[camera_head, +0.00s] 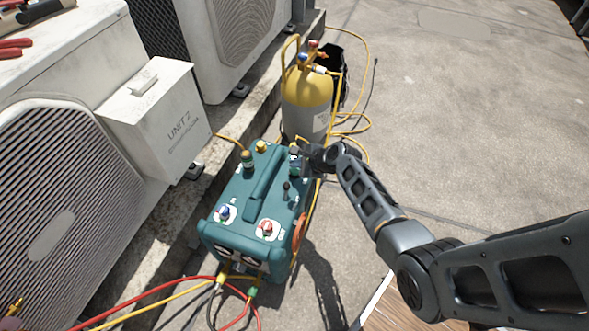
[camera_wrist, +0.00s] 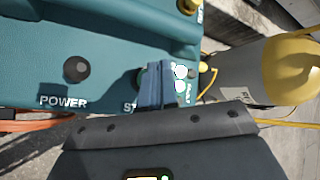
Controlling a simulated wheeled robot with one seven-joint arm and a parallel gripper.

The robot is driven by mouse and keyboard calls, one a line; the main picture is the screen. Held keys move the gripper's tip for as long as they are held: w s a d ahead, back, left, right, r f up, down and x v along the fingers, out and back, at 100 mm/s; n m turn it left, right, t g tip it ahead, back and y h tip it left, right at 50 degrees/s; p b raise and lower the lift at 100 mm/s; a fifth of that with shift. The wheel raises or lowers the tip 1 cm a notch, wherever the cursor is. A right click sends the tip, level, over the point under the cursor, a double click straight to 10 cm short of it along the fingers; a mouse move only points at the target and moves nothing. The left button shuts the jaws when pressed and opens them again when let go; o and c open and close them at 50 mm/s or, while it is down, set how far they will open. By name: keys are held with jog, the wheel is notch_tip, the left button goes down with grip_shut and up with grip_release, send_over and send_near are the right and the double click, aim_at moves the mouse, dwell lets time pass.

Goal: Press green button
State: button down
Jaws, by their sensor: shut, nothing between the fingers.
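The teal machine (camera_head: 245,212) stands on the roof floor, and its top panel also fills the upper left of the wrist view (camera_wrist: 110,30). My gripper (camera_head: 298,152) is at the far right corner of the panel. In the wrist view my gripper's blue fingers (camera_wrist: 160,68) are shut together with nothing between them. They cover part of a label of which "ST" shows. Whether the fingertips touch the panel I cannot tell.
A black knob (camera_wrist: 77,69) sits above the word POWER. Blue (camera_head: 224,212) and red (camera_head: 266,228) knobs are at the machine's near end. A yellow-topped cylinder (camera_head: 306,100) stands just behind. Condenser units (camera_head: 160,120) line the left; hoses (camera_head: 190,285) lie in front. Right floor is open.

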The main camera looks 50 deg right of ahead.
aim_at(297, 172)
jog(key=shift+f, duration=0.15)
dwell(0.7)
jog(key=shift+f, duration=0.25)
jog(key=shift+f+b, duration=0.8)
jog(key=shift+b, duration=0.05)
dwell(0.9)
dwell(0.3)
jog(key=shift+r+p, duration=1.2)
jog(key=shift+p, duration=0.1)
jog(key=shift+r, duration=0.1)
notch_tip(297, 172, up, 5)
jog(key=p, duration=0.5)
dwell(0.4)
